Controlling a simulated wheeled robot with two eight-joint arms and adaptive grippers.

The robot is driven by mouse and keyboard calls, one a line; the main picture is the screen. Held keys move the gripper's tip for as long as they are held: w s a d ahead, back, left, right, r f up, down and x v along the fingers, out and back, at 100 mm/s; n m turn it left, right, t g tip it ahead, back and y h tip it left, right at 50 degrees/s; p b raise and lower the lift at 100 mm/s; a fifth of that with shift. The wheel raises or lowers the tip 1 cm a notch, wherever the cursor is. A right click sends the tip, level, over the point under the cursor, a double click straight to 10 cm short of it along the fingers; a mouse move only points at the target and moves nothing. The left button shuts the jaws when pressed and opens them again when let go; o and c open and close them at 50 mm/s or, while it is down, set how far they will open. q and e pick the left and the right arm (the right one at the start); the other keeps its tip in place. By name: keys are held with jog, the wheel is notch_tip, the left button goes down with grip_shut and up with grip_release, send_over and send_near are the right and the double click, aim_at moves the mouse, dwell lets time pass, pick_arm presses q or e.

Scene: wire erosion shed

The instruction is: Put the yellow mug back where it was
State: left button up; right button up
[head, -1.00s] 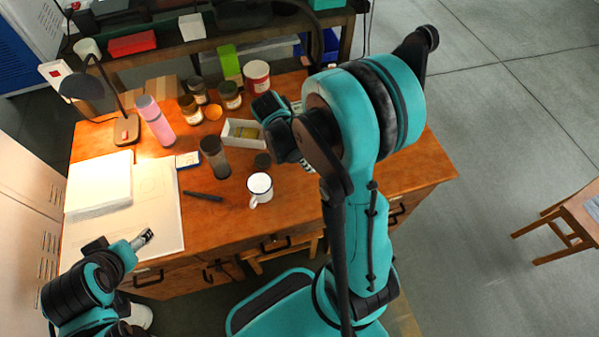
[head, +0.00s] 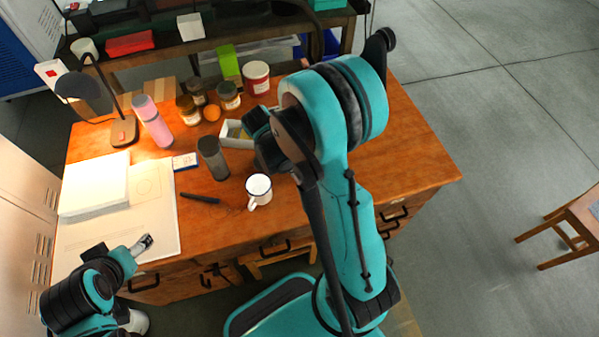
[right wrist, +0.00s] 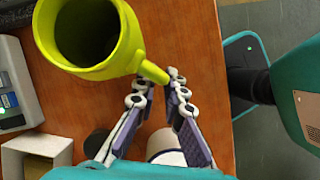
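The yellow mug (right wrist: 92,38) fills the upper left of the right wrist view, open top toward the camera. Its handle lies between the fingertips of my right gripper (right wrist: 158,84), which are closed in on it. The mug looks much larger than the white mug, so it seems held above the desk. In the head view my right arm hides the yellow mug and the right fingertips. My left gripper (head: 143,244) is over the paper at the desk's front left, away from the mugs; its finger gap is too small to read.
A white mug (head: 259,186) stands near the desk's front and shows below my right fingers. A white open box (head: 232,140), a dark tumbler (head: 212,158), jars and a pink bottle (head: 153,121) stand farther back and left. The desk's right part (head: 415,145) looks clear.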

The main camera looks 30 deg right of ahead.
jog(key=o, duration=0.4)
jog(key=shift+r, duration=0.1)
jog(key=shift+w+r+p, duration=0.1)
jog(key=shift+r+p, duration=0.25)
jog(key=p+v, duration=0.4)
jog(key=v, duration=0.7)
jog(key=shift+s+a+r+m+t+y, duration=0.6)
jog(key=shift+s+a+r+m+t, duration=0.6)
jog(key=shift+r+m+t, duration=0.5)
jog(key=shift+s+a+r+m+t+y, duration=0.6)
jog(key=shift+s+a+r+m+t, duration=0.35)
jog(key=shift+a+r+m+t, duration=0.55)
jog(key=shift+s+a+r+m+t+y, duration=0.6)
jog(key=shift+s+a+r+m+t, duration=0.5)
jog(key=shift+r+m+t, duration=0.8)
jog(key=shift+r, duration=0.1)
